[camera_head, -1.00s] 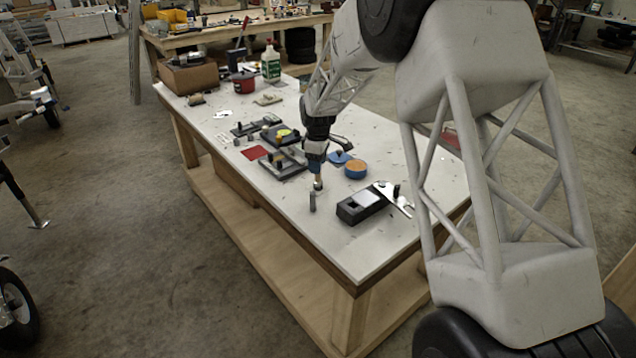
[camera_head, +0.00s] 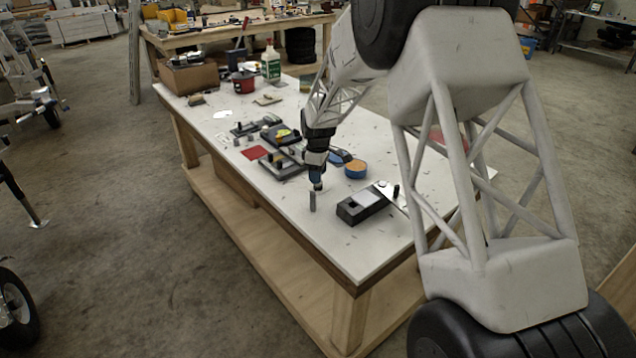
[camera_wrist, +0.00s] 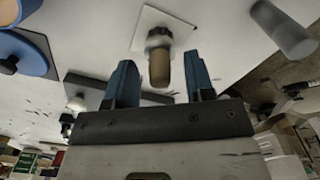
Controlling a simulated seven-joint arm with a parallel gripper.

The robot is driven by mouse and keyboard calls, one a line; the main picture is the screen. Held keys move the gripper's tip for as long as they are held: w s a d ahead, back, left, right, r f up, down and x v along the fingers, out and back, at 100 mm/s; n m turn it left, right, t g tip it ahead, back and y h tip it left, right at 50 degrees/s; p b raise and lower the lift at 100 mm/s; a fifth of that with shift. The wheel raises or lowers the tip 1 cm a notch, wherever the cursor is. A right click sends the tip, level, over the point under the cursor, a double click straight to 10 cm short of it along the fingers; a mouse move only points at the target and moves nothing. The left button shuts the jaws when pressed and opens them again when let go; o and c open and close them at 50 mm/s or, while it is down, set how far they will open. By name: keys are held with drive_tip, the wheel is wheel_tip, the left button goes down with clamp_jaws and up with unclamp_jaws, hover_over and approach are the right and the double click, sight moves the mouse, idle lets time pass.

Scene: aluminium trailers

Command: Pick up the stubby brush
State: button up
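The stubby brush (camera_wrist: 159,66) shows in the wrist view as a short brown handle with a dark grey end beyond it, in front of a small white square (camera_wrist: 158,28). My gripper (camera_wrist: 160,72) has two blue fingers, spread apart with one on each side of the brush and a visible gap on both sides. In the head view my gripper (camera_head: 316,183) points down, low over the near part of the white table, and the brush is mostly hidden by the fingers there.
A grey cylinder (camera_head: 312,202) stands close by the gripper; it also shows in the wrist view (camera_wrist: 285,28). A black box (camera_head: 361,205) lies to the right. The table's near left corner is clear.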

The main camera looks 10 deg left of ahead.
clamp_jaws()
drive_tip(key=shift+r, duration=0.15)
wheel_tip(320, 180, up, 10)
drive_tip(key=shift+f, duration=0.15)
idle(0.5)
idle(0.5)
